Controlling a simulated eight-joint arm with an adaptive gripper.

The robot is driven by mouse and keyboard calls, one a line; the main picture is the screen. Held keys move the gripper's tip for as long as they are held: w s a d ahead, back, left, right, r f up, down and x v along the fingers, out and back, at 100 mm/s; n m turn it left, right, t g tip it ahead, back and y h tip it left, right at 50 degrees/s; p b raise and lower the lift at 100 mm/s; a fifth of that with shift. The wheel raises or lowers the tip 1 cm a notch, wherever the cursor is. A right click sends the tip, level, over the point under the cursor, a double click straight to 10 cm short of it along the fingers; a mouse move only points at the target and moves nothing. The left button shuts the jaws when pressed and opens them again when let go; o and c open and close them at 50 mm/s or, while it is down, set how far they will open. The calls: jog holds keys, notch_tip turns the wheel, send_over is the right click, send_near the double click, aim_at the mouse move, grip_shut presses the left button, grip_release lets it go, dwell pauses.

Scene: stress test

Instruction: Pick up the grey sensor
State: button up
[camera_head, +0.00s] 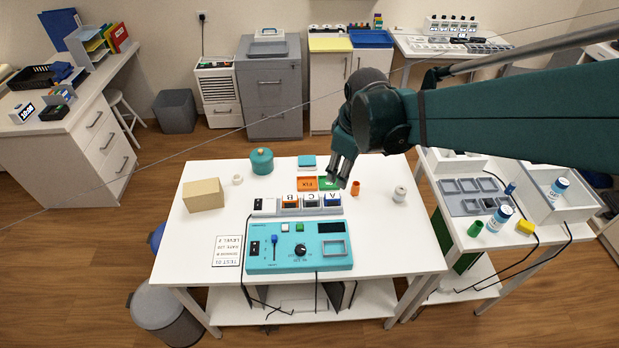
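My gripper (338,180) hangs over the back middle of the white table (205,255), pointing down. Its two fingers look apart, with nothing seen between them. A small pale grey-white rounded piece (399,194) stands on the table to the right of my gripper. It may be the grey sensor, but I cannot tell for sure. A small whitish ring-like piece (237,180) lies at the left. A row of blocks marked with letters (290,202) sits in a holder behind the teal test device (260,262).
A small orange cylinder (355,188) stands close to my gripper. Orange and green trays (307,184), a teal canister (261,161) and a tan box (203,195) also stand on the table. A side table (465,243) with bottles is at the right. The table's right front is clear.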

aim_at(311, 197)
jog(key=w+a+f+n+g, duration=0.1)
jog(key=w+a+f+n, duration=0.1)
jog(key=f, duration=0.2)
jog(key=w+a+f+n, duration=0.2)
jog(key=w+a+f, duration=0.1)
jog(key=f, duration=0.2)
jog(key=w+a+f+n+g, duration=0.1)
jog(key=w+a+f+n, duration=0.1)
jog(key=w+a+f, duration=0.1)
jog(key=shift+w+f+n+g, duration=0.15)
jog(key=shift+f+n+g, duration=0.2)
jog(key=shift+f, duration=0.55)
jog(key=shift+w+a+f+n, duration=0.1)
jog(key=shift+a+f+n, duration=0.15)
jog(key=shift+f, duration=0.35)
jog(key=shift+f, duration=1.25)
jog(key=shift+f, duration=0.1)
jog(key=shift+w+f+b, duration=0.1)
jog(key=shift+f+b, duration=0.25)
jog(key=shift+f, duration=2.15)
jog(key=shift+c, duration=0.5)
jog(key=c, duration=0.9)
